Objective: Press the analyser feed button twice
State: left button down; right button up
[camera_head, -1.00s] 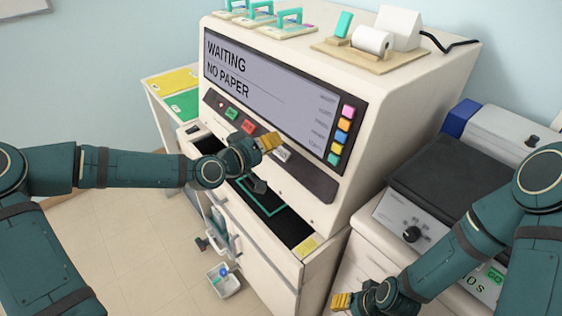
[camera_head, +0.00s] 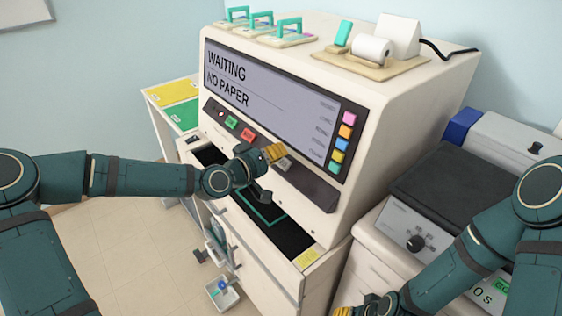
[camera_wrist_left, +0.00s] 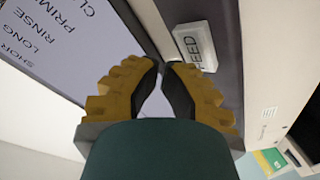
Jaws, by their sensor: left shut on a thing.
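The feed button (camera_wrist_left: 195,45) is a pale block lettered FEED on the analyser's dark front panel in the left wrist view. In the head view it shows partly behind my left gripper (camera_head: 275,153) as a small pale key (camera_head: 286,164). My left gripper's yellow-and-black fingers (camera_wrist_left: 163,68) are shut, tips together, beside the button's lower left edge in the wrist view. I see no object between them, and contact with the button cannot be told. The analyser screen (camera_head: 265,85) reads WAITING, NO PAPER. My right gripper (camera_head: 345,311) is cut off at the bottom edge.
Green and red buttons (camera_head: 240,128) sit left of the feed button. Coloured keys (camera_head: 343,140) line the screen's right side. The analyser's dark open bay (camera_head: 290,239) lies below my left gripper. Another machine (camera_head: 430,180) stands right.

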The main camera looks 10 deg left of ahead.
pick_arm(q)
jog(key=shift+f, duration=0.1)
dwell(0.7)
jog(key=shift+w+d+f+b, duration=0.15)
jog(key=shift+w+f+b, duration=0.05)
jog(key=shift+w+b, duration=0.1)
jog(key=shift+w+d+f+b, duration=0.1)
jog(key=shift+d+f+b, duration=0.05)
jog(key=shift+f+b, duration=0.15)
dwell(0.7)
jog(key=shift+r, duration=0.1)
jog(key=shift+s+a+r+p, duration=0.3)
jog(key=shift+s+r+p, duration=0.1)
jog(key=shift+r+p, duration=0.15)
dwell(0.3)
jog(key=s+a+r+p, duration=0.1)
jog(key=p, duration=0.1)
jog(key=s+a+r+p, duration=0.1)
jog(key=s+r+p, duration=0.1)
jog(key=shift+a+r, duration=0.1)
jog(key=shift+r, duration=0.15)
jog(key=shift+w, duration=0.1)
